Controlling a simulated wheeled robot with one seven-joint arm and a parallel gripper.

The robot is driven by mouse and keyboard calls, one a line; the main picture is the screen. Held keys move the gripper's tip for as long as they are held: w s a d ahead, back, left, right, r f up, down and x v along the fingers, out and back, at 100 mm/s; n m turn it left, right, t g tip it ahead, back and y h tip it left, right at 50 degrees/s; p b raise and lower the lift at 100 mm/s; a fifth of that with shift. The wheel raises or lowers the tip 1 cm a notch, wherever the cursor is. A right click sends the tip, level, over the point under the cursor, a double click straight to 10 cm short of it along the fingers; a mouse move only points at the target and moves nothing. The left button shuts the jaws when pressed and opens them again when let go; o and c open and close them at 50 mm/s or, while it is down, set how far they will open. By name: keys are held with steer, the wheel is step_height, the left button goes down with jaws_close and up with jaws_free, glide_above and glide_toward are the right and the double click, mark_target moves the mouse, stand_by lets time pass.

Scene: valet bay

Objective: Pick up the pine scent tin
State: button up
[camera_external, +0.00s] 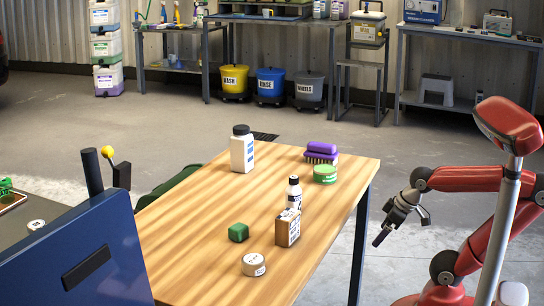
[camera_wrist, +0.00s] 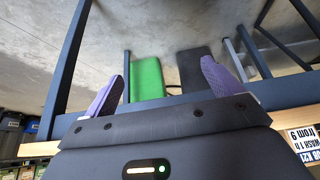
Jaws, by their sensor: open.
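Two round tins stand on the wooden table (camera_external: 190,225): a green one (camera_external: 325,174) with a pale label band near the far right corner, and a cream one (camera_external: 254,265) with a light top at the near end. Their labels are too small to read, so I cannot tell which is the pine scent tin. My gripper (camera_external: 403,226) is open and empty, off the table's right side and apart from both tins. In the wrist view, its purple-tipped fingers (camera_wrist: 165,86) are spread wide, with no tin visible between them.
On the table are a white bottle (camera_external: 242,153), a purple brush (camera_external: 320,153), a small bottle (camera_external: 294,194), a brown box (camera_external: 287,228) and a green block (camera_external: 238,232). A blue panel (camera_external: 85,265) stands at left. Open floor lies beyond the table.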

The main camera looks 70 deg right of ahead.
stand_by(0.3)
steer(key=c, duration=0.4)
steer(key=shift+o, duration=0.2)
